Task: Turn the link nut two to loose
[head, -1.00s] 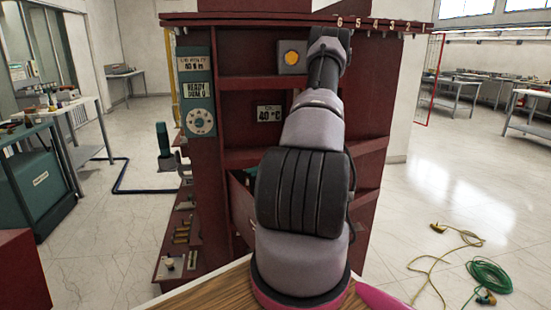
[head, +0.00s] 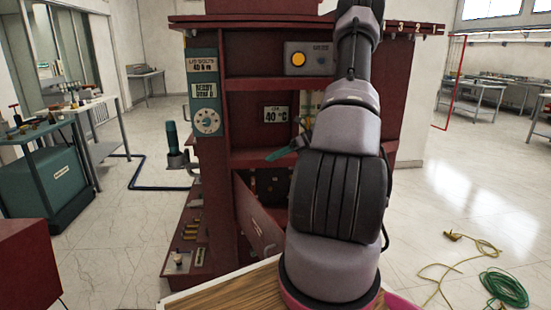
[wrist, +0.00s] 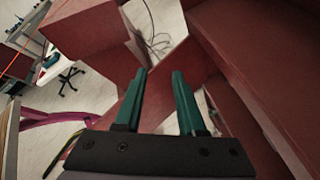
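The dark red transformer cabinet (head: 215,150) stands in front of me. Its lower bay (head: 270,183) is dark and holds small parts; a red panel (head: 257,218) hangs tilted open in front. I cannot pick out link nut two in either view. In the head view, a teal finger of my gripper (head: 281,154) shows left of my arm, at the shelf above that bay. In the wrist view, my gripper (wrist: 159,75) has two teal fingers apart with nothing between them. Red panels of the cabinet (wrist: 225,45) lie beyond and to the right of the fingers.
A teal panel with a dial (head: 207,122) is on the cabinet's left post. A green cable coil (head: 503,290) lies on the floor at right.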

